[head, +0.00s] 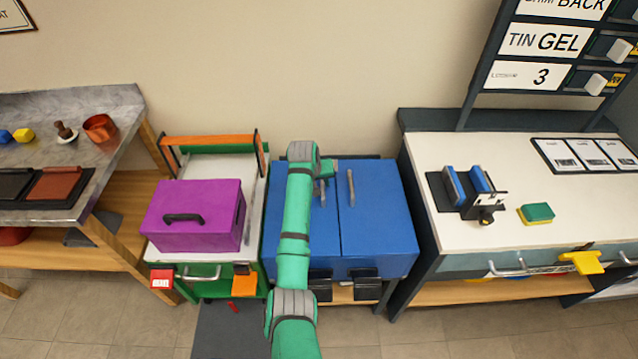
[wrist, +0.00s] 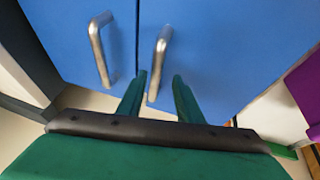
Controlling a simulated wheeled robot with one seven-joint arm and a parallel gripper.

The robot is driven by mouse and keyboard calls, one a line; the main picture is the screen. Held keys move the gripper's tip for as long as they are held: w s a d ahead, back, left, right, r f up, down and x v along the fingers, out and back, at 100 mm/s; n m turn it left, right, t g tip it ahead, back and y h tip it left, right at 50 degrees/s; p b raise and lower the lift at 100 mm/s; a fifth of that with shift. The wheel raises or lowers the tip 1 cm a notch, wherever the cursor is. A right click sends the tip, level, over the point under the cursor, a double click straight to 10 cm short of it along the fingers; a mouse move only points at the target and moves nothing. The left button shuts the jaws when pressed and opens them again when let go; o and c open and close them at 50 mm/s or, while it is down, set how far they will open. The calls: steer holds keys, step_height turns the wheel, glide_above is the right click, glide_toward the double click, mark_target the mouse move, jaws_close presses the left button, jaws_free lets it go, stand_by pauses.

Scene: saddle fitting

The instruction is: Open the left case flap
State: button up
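The blue case (head: 378,215) stands in the middle of the head view, with two flaps side by side, both closed. The left flap (wrist: 215,45) carries a grey bar handle (wrist: 160,60); in the wrist view this flap is on the right. The right flap (head: 375,190) has a similar handle (head: 351,187), also seen in the wrist view (wrist: 98,50). My gripper (wrist: 158,80) is open. Its green fingers appear on either side of the left flap's handle, near its lower end. I cannot tell whether they touch it. My arm covers much of the left flap in the head view.
A purple box (head: 195,215) with a black handle sits on the white-topped cart (head: 205,165) left of the case. A workbench (head: 450,225) with a blue clamp-like fixture (head: 468,190) and a green sponge (head: 537,213) stands close on the right. The wall is behind.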

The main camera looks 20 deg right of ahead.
steer(key=shift+s+d+f, duration=0.15)
steer(key=shift+d+f, duration=0.05)
steer(key=shift+d, duration=0.35)
steer(key=shift+a, duration=0.15)
jaws_close()
steer(key=shift+r, duration=0.1)
